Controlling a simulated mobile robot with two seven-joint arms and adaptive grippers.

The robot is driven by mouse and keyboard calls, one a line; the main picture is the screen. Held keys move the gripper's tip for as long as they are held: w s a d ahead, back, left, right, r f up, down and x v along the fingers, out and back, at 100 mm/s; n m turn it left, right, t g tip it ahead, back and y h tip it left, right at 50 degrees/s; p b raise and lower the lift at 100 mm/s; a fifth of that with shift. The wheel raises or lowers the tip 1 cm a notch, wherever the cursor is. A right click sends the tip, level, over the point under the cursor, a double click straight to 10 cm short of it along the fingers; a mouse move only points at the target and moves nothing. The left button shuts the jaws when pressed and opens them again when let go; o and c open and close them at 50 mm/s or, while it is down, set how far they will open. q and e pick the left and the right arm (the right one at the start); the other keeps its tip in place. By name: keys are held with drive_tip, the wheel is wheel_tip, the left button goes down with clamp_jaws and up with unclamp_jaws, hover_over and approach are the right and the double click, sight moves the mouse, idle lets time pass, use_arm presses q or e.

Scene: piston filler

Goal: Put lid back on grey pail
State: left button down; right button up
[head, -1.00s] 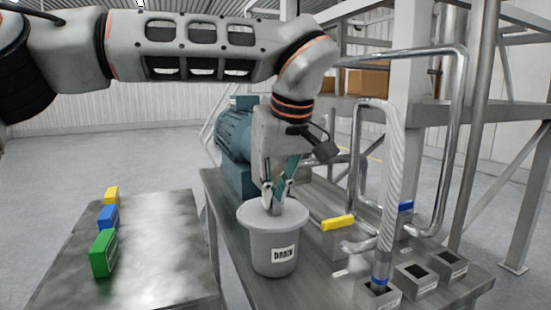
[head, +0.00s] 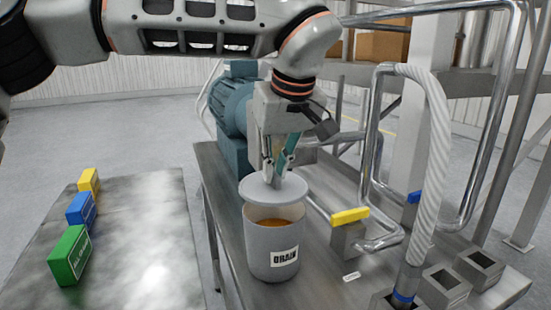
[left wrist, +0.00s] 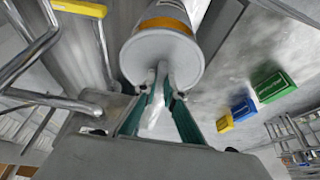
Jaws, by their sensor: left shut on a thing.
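The grey pail (head: 272,262) with a "DRAIN" label stands upright on the metal bench. Orange-brown contents (head: 275,223) show through its open front. The grey round lid (head: 262,196) is above the pail, apart from its front rim; whether its far edge touches the pail is hidden. My left gripper (head: 273,176) points down and is shut on the lid's central knob. In the left wrist view the gripper (left wrist: 162,80) grips the knob, and the lid (left wrist: 160,55) hides most of the pail. My right gripper is in neither view.
A teal motor (head: 235,115) is behind the pail. A yellow-handled valve (head: 350,216), steel pipes and a ribbed hose (head: 433,150) stand to the right. Green (head: 70,256), blue (head: 81,209) and yellow blocks (head: 88,180) sit on the left table. A gap separates table and bench.

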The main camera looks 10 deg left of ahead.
sight(276, 188)
use_arm(q)
drive_tip(key=shift+w+f+b, duration=0.1)
drive_tip(key=shift+f+b, duration=0.25)
drive_tip(key=shift+f, duration=1.65)
drive_tip(key=shift+p, duration=0.4)
drive_tip(key=shift+f, duration=0.15)
idle(0.7)
drive_tip(key=c, duration=2)
unclamp_jaws()
drive_tip(key=shift+c, duration=0.2)
drive_tip(key=o, duration=0.5)
drive_tip(key=shift+c, duration=0.2)
